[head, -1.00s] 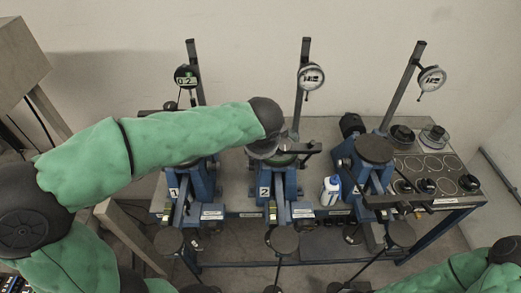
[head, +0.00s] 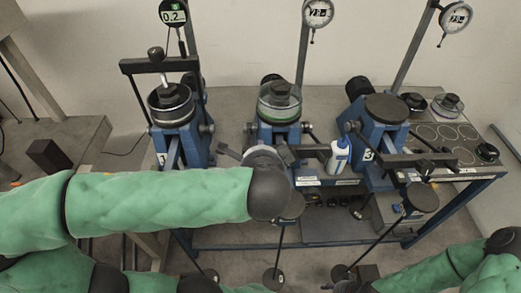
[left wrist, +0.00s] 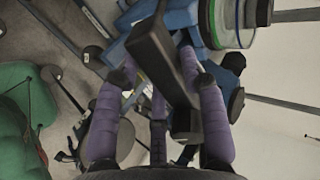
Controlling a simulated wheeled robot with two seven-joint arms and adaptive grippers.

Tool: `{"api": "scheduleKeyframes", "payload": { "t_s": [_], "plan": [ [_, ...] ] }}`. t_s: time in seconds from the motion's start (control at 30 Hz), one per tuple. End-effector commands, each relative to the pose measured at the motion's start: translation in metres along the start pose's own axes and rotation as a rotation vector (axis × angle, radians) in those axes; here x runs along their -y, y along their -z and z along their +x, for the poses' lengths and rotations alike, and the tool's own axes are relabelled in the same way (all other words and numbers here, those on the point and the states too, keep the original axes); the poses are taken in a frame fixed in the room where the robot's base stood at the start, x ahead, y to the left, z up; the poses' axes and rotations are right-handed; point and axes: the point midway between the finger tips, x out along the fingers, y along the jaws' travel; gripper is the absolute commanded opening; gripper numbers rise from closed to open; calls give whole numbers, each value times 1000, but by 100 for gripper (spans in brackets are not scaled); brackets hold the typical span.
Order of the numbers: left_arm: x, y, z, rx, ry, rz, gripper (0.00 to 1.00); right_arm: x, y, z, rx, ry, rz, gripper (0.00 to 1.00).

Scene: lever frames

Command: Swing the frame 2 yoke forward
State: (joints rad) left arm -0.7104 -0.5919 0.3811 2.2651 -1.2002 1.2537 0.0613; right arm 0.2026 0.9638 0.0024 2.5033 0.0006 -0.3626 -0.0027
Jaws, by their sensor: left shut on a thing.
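Frame 2 (head: 279,133) is the middle blue stand, with a clear cell (head: 279,101) holding a green-rimmed disc on top. Its dark yoke (head: 229,152) is at the front of the stand, lower than the cell top, partly hidden by my left wrist. My left gripper (left wrist: 163,76) is shut on the yoke's dark crossbar (left wrist: 150,50), between purple fingers in the left wrist view. The cell (left wrist: 228,22) shows there at top right, clear of the bar. My right arm enters at lower right; a dark part at its end, perhaps its gripper, is too cut off to read.
Frame 1 (head: 171,108) at left has its yoke (head: 160,62) standing over its cell. Frame 3 (head: 385,110) at right has its yoke (head: 400,160) down in front. A white bottle (head: 338,157) stands close to the right of frame 2. Dial gauges (head: 318,13) hang above the stands.

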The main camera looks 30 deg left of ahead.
Motion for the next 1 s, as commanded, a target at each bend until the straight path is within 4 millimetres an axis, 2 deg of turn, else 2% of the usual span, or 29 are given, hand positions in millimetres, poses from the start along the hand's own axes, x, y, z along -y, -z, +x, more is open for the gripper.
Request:
{"api": "scheduleKeyframes", "payload": {
  "t_s": [0.03,0.3,0.83,0.87,0.9,1.0],
  "plan": [
    [-12,0,5,3,-11,2,0,-2,0,6,0,0,0,40],
    [-27,0,12,5,-13,2,0,-6,1,16,0,0,0,40],
    [-30,0,14,6,-14,5,0,-6,1,18,0,0,0,40],
    [-30,0,14,7,-14,5,51,-6,1,18,0,0,0,40],
    [-30,0,14,7,-14,5,61,-6,1,18,0,0,0,40],
    [-29,0,13,6,-12,4,61,-6,1,18,0,0,0,40]
  ]
}}
